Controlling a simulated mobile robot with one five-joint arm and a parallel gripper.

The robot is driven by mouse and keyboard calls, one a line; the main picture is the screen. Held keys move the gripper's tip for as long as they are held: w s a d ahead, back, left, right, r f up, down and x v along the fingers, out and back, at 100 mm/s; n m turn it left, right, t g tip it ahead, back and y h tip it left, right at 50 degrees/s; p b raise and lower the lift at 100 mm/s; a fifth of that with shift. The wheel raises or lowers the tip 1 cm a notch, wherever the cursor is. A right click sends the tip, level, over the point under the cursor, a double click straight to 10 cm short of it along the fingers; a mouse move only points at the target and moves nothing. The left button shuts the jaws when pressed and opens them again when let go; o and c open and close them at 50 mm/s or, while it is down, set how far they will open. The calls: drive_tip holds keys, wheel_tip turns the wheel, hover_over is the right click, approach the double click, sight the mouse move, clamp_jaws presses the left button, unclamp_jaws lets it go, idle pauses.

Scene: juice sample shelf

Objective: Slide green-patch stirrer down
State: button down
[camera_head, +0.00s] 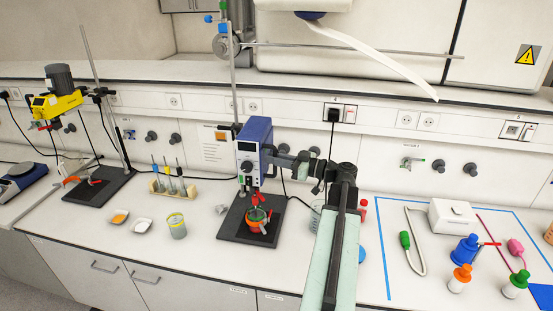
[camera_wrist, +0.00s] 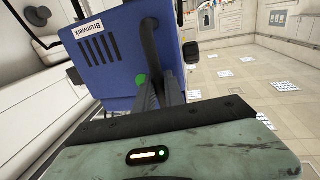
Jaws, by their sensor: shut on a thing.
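The blue stirrer (camera_head: 254,140) is mounted upright on a tall metal rod (camera_head: 233,90) above a dark base plate (camera_head: 235,228). Its shaft reaches down toward a small vessel (camera_head: 257,222) with red and green parts. In the wrist view the blue housing (camera_wrist: 120,50) fills the upper middle, and a round green patch (camera_wrist: 141,80) shows near its lower edge. My gripper (camera_head: 284,157) comes in from the right and is shut at the stirrer's side.
A yellow stirrer (camera_head: 55,102) stands on its own stand at the left. A tube rack (camera_head: 172,187), a jar (camera_head: 177,226) and small dishes sit between the stands. Several bottles and a white device (camera_head: 451,215) are inside a blue outline at the right.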

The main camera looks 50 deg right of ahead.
drive_tip(key=shift+f, duration=0.2)
drive_tip(key=c, duration=1.4)
unclamp_jaws()
drive_tip(key=shift+w, duration=0.1)
drive_tip(key=shift+c, duration=0.2)
drive_tip(key=v, duration=0.8)
